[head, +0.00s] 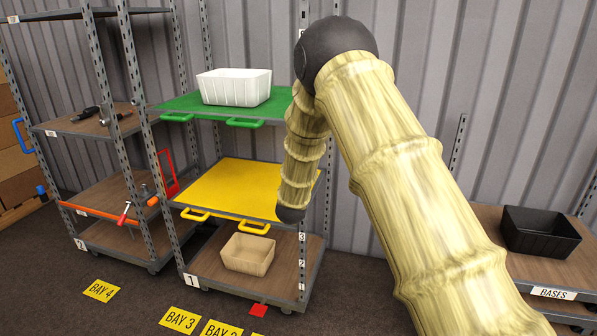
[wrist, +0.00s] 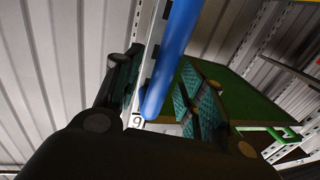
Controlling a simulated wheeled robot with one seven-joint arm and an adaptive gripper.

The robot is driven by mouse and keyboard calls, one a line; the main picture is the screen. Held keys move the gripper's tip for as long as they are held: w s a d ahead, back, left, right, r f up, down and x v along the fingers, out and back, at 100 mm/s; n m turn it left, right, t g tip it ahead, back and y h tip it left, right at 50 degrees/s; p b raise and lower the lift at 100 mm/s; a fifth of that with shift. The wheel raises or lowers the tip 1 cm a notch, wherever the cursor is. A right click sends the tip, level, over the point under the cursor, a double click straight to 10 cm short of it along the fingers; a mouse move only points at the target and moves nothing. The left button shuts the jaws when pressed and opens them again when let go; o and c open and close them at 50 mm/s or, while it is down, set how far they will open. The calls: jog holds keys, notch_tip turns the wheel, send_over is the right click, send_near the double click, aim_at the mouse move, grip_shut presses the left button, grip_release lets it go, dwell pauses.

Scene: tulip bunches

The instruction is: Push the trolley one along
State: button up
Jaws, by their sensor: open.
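The trolley marked 1 (head: 190,281) is a metal-framed rack on small wheels, standing upright against the corrugated wall. It has a green top shelf (head: 180,102), a yellow middle shelf (head: 235,187) and a wooden bottom shelf. The green shelf also shows in the wrist view (wrist: 250,105). My gripper (wrist: 165,95) shows only in the wrist view, with dark fingers and teal pads. It is open, and a blue bar (wrist: 178,45) runs between or in front of the fingers; I cannot tell whether they touch it. My arm hides part of the trolley's right side in the head view.
A white bin (head: 234,87) sits on the green shelf and a tan bin (head: 248,254) on the bottom shelf. Another rack (head: 110,190) stands close on the left. A bench with a black bin (head: 540,232) is at right. Yellow bay labels (head: 180,320) mark open front floor.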

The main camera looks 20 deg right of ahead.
jog(key=v, duration=1.1)
jog(key=shift+s, duration=0.15)
jog(key=s+a+f+n+g+y+p, duration=0.1)
jog(key=s+a+f+n+g+y, duration=0.2)
jog(key=s+f, duration=1)
jog(key=s+a+f+n+g+y+p, duration=0.1)
jog(key=s+a+f+g+y, duration=0.2)
jog(key=s+f, duration=1)
jog(key=s+a+f+g+y, duration=0.1)
jog(key=s+f+g, duration=0.2)
jog(key=s, duration=0.6)
jog(key=s+a+f+g+p, duration=0.1)
jog(key=s+f+g, duration=0.2)
jog(key=s, duration=0.7)
jog(key=s+a+f+n+g+y+p, duration=0.1)
jog(key=s+f+g, duration=0.2)
jog(key=s+f, duration=0.3)
jog(key=s, duration=0.3)
jog(key=shift+s+f+g+y, duration=0.25)
jog(key=shift+g+y, duration=0.05)
jog(key=shift+g, duration=0.1)
